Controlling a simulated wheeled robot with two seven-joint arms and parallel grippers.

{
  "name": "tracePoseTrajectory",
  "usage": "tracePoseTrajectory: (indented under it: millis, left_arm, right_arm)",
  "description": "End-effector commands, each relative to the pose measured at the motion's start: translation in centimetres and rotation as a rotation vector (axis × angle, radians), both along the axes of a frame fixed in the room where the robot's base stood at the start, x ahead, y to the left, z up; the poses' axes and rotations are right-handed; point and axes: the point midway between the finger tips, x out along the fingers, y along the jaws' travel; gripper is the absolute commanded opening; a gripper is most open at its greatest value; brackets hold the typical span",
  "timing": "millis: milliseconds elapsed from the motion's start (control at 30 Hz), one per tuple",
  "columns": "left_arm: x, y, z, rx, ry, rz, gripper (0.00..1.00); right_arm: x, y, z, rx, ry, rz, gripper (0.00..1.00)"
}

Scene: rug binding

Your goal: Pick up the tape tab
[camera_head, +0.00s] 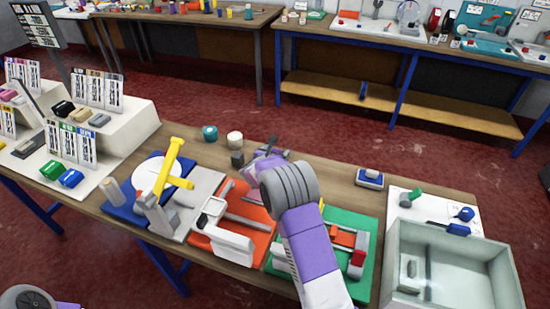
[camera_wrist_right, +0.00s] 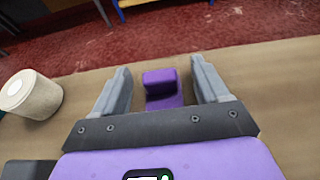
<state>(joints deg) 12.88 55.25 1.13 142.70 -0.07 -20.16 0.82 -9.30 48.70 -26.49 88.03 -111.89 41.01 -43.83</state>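My right gripper (camera_head: 268,148) is over the back part of the wooden table, beyond the orange board. In the right wrist view its two grey fingers (camera_wrist_right: 162,92) are open, with a purple block-like piece (camera_wrist_right: 160,82) between them that looks like the tape tab. Narrow gaps show on both sides of the piece, so the fingers appear apart from it. In the head view the gripper and wrist hide most of this spot. My left gripper is not in view; only a part of my left arm shows at the lower left corner.
A white roll (camera_head: 235,140) and a teal roll (camera_head: 210,133) stand left of my right gripper, near a dark block (camera_head: 237,159). Blue, orange (camera_head: 262,196) and green (camera_head: 368,228) boards carry fixtures in front. A grey bin (camera_head: 395,285) is at the right.

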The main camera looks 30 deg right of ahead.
Motion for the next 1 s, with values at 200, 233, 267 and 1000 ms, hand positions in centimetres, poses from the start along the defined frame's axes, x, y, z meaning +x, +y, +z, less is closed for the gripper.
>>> tracePoseTrajectory:
  millis: [200, 233, 267, 1000]
  left_arm:
    - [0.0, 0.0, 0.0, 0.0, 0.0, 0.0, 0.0]
    - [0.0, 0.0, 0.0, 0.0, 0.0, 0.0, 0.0]
    - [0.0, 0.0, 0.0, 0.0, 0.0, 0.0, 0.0]
    - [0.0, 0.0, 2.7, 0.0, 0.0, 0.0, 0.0]
  right_arm:
    - [0.0, 0.0, 0.0, 0.001, -0.001, 0.0, 0.41]
    - [0.0, 0.0, 0.0, 0.001, -0.001, 0.0, 0.36]
    - [0.0, 0.0, 0.0, 0.001, -0.001, 0.0, 0.32]
    - [0.0, 0.0, 7.3, 0.0, -0.005, -0.001, 0.14]
